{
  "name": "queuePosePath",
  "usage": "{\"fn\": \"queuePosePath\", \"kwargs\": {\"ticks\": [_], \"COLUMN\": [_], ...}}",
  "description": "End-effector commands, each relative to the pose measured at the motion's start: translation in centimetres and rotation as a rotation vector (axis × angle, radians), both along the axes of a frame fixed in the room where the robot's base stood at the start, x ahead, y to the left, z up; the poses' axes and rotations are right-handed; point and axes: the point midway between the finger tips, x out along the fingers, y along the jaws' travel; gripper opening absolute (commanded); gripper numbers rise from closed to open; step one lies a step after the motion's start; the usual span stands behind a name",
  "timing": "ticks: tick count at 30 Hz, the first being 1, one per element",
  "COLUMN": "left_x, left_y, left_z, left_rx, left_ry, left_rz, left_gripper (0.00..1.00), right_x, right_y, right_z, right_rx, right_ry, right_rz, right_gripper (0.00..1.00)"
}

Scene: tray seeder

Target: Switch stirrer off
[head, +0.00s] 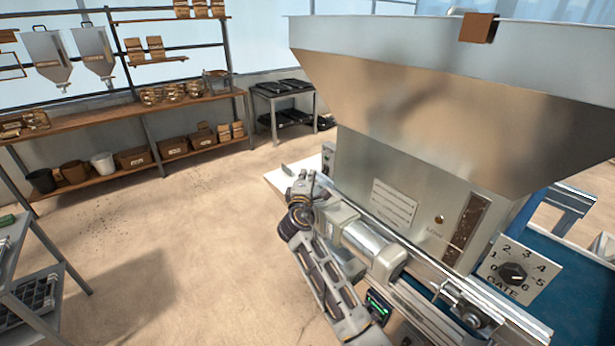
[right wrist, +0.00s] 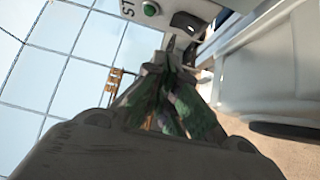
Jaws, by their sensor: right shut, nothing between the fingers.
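A pale panel in the right wrist view carries a black rocker switch (right wrist: 187,23), a green round lamp or button (right wrist: 150,9) and cut-off lettering that looks like "ST". My right gripper (right wrist: 171,47) is shut and empty, its fingertips just below the switch; I cannot tell if they touch it. In the head view my right gripper (head: 312,182) is at the left end of the seeder (head: 385,150), beside a small control box (head: 328,157). The switch's position is unclear, and the stirrer is not visible. My left gripper is not in view.
The seeder's big metal hopper (head: 440,100) overhangs on the right. A rail (head: 440,285) and a GATE dial (head: 512,274) are on its front. Shelves (head: 120,120) stand at the back left, a tray rack (head: 35,290) at lower left. The floor between is clear.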

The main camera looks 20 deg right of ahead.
Motion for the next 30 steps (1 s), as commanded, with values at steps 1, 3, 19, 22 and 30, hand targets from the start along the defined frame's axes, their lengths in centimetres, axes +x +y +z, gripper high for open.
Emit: {"fn": "queuePosePath", "kwargs": {"ticks": [1,3,19,22,30], "left_x": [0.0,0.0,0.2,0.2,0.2], "left_y": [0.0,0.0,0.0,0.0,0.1], "left_z": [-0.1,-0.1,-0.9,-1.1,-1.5], "left_rx": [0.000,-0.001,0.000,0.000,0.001], "left_ry": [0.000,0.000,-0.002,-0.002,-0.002], "left_rz": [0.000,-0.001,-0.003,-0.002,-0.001], "left_gripper": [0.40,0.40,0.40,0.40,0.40], "right_x": [-0.2,-0.5,-4.4,-5.5,-7.9], "right_y": [0.0,0.2,2.0,2.5,3.6], "right_z": [-0.1,-0.1,0.2,0.3,0.5], "right_rx": [0.000,0.000,0.002,0.001,-0.001], "right_ry": [0.001,0.001,0.001,0.001,0.000], "right_rz": [-0.001,-0.001,0.000,0.001,0.000], "right_gripper": [0.00,0.00,0.00,0.00,0.00]}}
